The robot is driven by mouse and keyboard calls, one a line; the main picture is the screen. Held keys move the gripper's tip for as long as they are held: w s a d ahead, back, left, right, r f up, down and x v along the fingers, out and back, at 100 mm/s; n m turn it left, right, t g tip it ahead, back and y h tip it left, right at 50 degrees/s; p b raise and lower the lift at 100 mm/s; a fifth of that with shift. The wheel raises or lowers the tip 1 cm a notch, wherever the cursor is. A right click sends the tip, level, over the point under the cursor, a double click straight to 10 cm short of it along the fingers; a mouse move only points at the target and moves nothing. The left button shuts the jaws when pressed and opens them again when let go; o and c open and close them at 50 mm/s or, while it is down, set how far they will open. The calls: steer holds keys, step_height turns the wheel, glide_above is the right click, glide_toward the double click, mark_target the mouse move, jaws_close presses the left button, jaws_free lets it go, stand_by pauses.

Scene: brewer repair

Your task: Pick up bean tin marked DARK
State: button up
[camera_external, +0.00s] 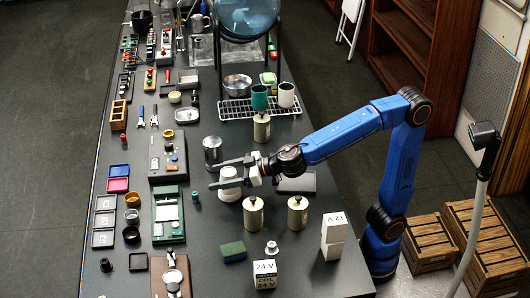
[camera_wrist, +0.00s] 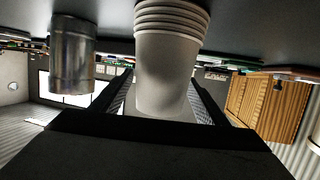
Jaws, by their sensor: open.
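Three cream tins with dark knobs stand on the dark table in the external view: a front left tin (camera_external: 253,217), a front right tin (camera_external: 297,215) and a back tin (camera_external: 262,131). I cannot read a DARK marking on any of them. My gripper (camera_external: 219,173) is open, low over the table, pointing left, behind the two front tins. A stack of white cups (camera_external: 229,190) stands at its fingers. In the wrist view the white cups (camera_wrist: 165,65) appear between the open fingers; contact cannot be told.
A silver can (camera_external: 213,152) stands just behind my gripper; it also shows in the wrist view (camera_wrist: 72,58). A rack with cups (camera_external: 245,108) stands behind.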

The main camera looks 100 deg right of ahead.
steer(key=shift+w+f, duration=0.1)
steer(key=shift+w, duration=0.3)
steer(key=c, duration=1.1)
step_height(320, 180, up, 17)
glide_above(228, 191)
step_height(228, 191, down, 7)
step_height(228, 191, down, 5)
steer(key=shift+f, duration=2.4)
